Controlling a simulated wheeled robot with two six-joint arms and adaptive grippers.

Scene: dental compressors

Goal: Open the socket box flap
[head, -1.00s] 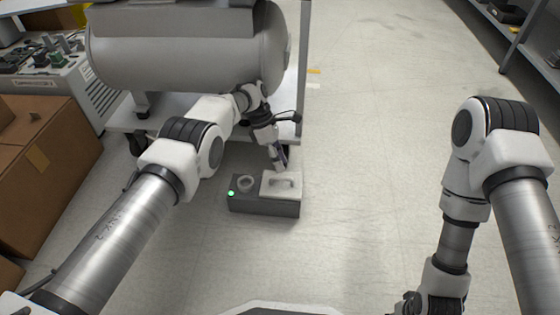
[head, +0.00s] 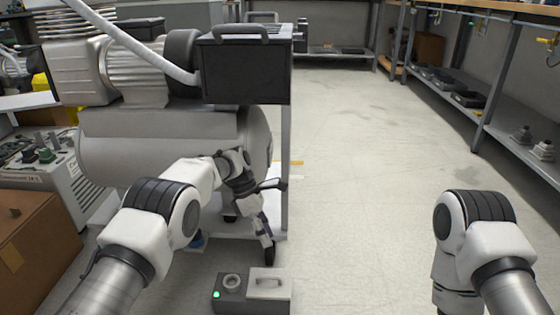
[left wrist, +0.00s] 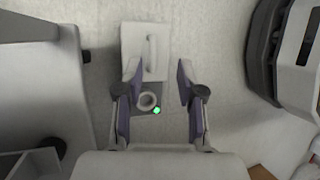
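The socket box (head: 230,306) is a dark grey box on the floor with a green light and a round ring socket on its top left. Its pale flap (head: 267,290) with a raised handle lies flat on the top right and looks closed. In the left wrist view, the flap (left wrist: 132,65) lies ahead, with the ring and green light nearer. My left gripper (head: 265,240) hangs above and behind the box, apart from the flap. Its two fingers (left wrist: 158,75) are spread and empty. My right gripper is out of view; only its arm shows at lower right.
A compressor with a large grey tank (head: 165,145) on a wheeled stand is behind my left arm. A cardboard box (head: 40,235) stands at the left. Shelving (head: 480,110) runs along the right. The floor (head: 350,210) between is clear.

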